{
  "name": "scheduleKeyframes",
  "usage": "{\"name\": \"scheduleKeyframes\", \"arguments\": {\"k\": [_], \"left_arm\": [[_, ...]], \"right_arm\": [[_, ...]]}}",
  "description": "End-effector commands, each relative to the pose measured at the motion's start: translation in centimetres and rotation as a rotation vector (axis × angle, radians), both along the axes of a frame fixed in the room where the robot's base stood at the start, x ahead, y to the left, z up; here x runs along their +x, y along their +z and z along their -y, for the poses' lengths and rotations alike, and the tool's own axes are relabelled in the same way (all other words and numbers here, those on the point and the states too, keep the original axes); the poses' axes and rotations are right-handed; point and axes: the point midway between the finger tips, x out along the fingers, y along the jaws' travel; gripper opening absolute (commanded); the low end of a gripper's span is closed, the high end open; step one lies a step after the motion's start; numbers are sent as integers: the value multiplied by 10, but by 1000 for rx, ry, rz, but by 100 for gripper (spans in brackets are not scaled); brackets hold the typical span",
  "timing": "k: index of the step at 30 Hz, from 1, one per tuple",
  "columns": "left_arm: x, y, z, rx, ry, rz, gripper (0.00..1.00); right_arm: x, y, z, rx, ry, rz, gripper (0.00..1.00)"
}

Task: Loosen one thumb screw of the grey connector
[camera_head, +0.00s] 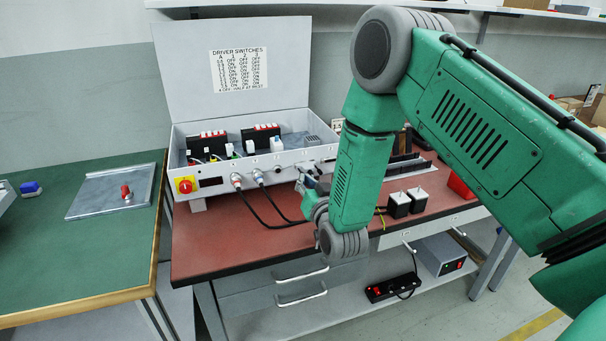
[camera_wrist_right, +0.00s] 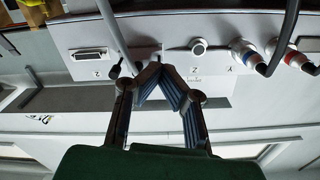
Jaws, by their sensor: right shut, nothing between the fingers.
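My right gripper (camera_wrist_right: 158,70) is shut and empty, its fingertips meeting close in front of the control box's panel in the wrist view. In the head view the right gripper (camera_head: 308,182) is at the right part of the box front, partly hidden by my arm. A grey cable (camera_wrist_right: 116,36) runs to the left side of the fingertips, where the grey connector is mostly hidden behind the fingers. A small dark knob (camera_wrist_right: 116,69), which looks like a thumb screw, shows just left of the left finger. I cannot tell whether the fingertips touch the connector. My left gripper is not in view.
The open control box (camera_head: 215,180) stands on the red-brown bench (camera_head: 240,243). Two round plugs with dark cables (camera_head: 262,205) hang from its front. An empty port (camera_wrist_right: 89,55) sits left of the fingers. Black-and-white blocks (camera_head: 408,203) stand to the right.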

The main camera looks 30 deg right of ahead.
Motion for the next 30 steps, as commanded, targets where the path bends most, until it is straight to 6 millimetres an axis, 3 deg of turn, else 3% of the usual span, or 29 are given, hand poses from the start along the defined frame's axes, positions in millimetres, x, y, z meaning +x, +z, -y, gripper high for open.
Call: {"name": "scheduleKeyframes", "arguments": {"k": [3,5,16,24,30], "left_arm": [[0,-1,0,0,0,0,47],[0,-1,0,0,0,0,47],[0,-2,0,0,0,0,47],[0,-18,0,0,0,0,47],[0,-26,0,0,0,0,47]], "right_arm": [[2,3,2,2,-3,9,2],[2,3,2,2,-3,9,19],[0,1,2,47,-5,15,19],[0,-2,3,601,-8,149,19],[0,-1,1,843,-4,205,19]]}}
